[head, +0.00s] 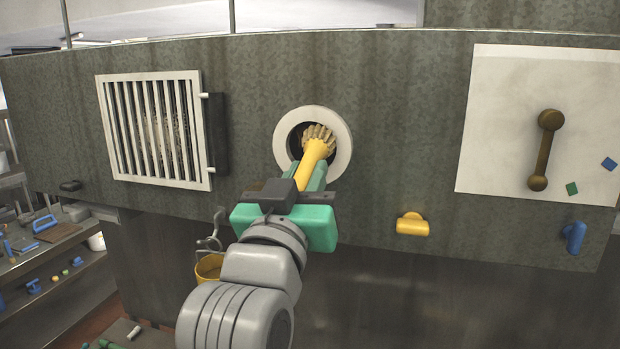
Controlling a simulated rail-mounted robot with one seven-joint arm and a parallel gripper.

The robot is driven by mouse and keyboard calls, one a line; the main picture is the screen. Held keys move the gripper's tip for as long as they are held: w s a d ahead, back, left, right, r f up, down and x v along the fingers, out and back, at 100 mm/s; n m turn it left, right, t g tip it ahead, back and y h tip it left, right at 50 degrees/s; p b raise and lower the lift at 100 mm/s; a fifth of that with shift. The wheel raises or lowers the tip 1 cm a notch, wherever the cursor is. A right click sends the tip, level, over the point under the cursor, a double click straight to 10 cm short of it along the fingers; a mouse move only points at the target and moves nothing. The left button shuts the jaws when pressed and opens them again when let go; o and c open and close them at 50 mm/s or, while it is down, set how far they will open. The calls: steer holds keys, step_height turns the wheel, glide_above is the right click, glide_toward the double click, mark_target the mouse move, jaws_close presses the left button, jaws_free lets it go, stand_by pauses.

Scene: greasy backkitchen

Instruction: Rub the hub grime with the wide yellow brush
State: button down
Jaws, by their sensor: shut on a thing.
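The wide yellow brush (315,151) is held in my green gripper (311,178), whose jaws are shut on its yellow handle. The brush's tan bristle head reaches into the round opening with a white ring (342,150) on the dark metal wall. The bristles overlap the dark inside of the opening. I cannot tell whether they touch anything in there. The hub and any grime on it are hidden behind the brush or in shadow.
A white barred grille (206,130) with a dark hinged side is left of the opening. A white panel with a brown crank handle (544,150) is at right. A yellow fitting (412,225) and a blue one (574,237) stick out lower down. A yellow bucket (208,268) hangs below.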

steer(key=shift+w+a, duration=0.2)
steer(key=shift+a, duration=0.4)
steer(key=shift+w+a+f, duration=0.1)
steer(key=shift+w+a, duration=0.15)
steer(key=shift+a, duration=0.4)
steer(key=shift+w+a, duration=0.2)
steer(key=shift+a, duration=0.45)
steer(key=shift+s+d, duration=0.35)
steer(key=shift+d, duration=0.55)
steer(key=shift+d, duration=0.2)
steer(key=shift+s+d, duration=0.25)
steer(key=shift+d, duration=0.5)
steer(key=shift+s+d, duration=0.25)
steer(key=shift+d, duration=0.5)
